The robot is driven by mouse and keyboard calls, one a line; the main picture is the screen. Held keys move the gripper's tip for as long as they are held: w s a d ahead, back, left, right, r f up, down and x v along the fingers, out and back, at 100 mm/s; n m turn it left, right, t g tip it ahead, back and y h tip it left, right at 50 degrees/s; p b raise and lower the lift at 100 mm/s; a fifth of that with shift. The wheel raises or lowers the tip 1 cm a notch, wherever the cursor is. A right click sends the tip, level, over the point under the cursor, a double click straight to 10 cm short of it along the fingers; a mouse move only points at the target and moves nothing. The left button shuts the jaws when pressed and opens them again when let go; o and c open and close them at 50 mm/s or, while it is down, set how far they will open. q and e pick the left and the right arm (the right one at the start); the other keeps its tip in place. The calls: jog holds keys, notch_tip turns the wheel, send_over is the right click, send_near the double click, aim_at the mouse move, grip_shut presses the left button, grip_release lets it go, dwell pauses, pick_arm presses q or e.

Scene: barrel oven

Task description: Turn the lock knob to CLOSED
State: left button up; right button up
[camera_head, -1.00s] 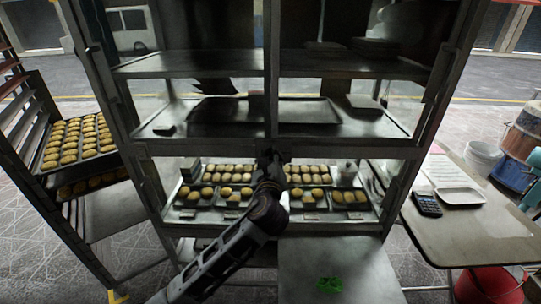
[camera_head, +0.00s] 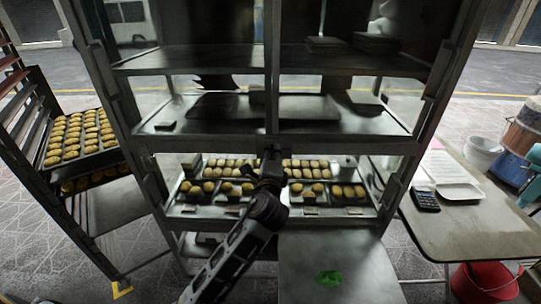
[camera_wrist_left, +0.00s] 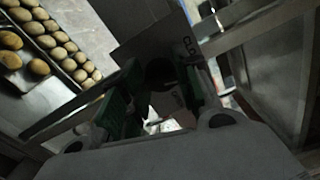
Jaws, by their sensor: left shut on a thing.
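The lock knob is a dark shape (camera_wrist_left: 160,72) between the finger pads in the left wrist view. My left gripper (camera_head: 270,163) is at the centre post of the cabinet, just below the shelf edge, and is shut on the knob. It also shows in the left wrist view (camera_wrist_left: 163,92), with its green-lined fingers on both sides of the knob. The knob's exact angle is hard to tell. My right gripper is not in view.
Trays of buns (camera_head: 228,187) sit in the lower cabinet bay behind my arm. A rack with buns (camera_head: 80,140) stands at the left. A side table (camera_head: 480,230) with a calculator (camera_head: 425,200) stands at the right. A red bucket (camera_head: 485,282) is below it.

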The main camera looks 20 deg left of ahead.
pick_arm(q)
jog(key=shift+f+n, duration=0.1)
jog(key=shift+n, duration=1.2)
jog(key=o, duration=1)
jog(key=shift+a, duration=0.1)
jog(key=v, duration=1.2)
jog(key=shift+s, duration=0.1)
